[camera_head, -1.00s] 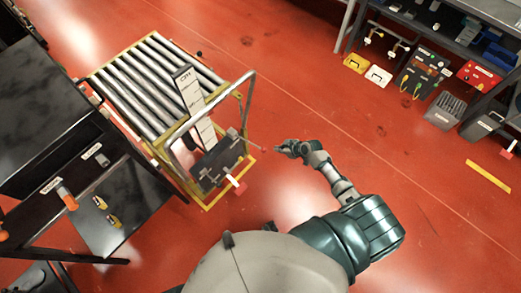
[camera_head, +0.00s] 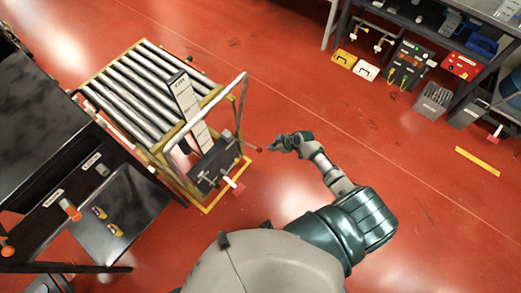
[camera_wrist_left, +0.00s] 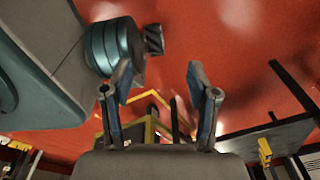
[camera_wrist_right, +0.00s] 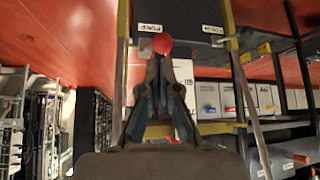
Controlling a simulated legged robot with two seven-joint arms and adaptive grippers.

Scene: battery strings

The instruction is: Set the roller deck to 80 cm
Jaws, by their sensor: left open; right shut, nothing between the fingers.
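The roller deck (camera_head: 148,92) stands at the left of centre in the head view, with a yellow frame and steel rollers. A white marked scale (camera_head: 190,110) rises at its near end beside a bent tube handle (camera_head: 243,92). The scale's figures are too small to read. My right gripper (camera_head: 275,147) is shut and empty, just right of a red ball knob (camera_head: 258,150) on a thin rod. In the right wrist view the knob (camera_wrist_right: 162,43) appears at the fingertips (camera_wrist_right: 160,62); I cannot tell whether they touch. My left gripper (camera_wrist_left: 160,75) is open and empty in its wrist view.
A dark box (camera_head: 214,162) and a red-ended white lever (camera_head: 236,187) sit at the deck's near end. A black bench (camera_head: 50,110) stands close on the left. Shelving (camera_head: 480,45) with boxes below stands at upper right. The red floor between is mostly clear.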

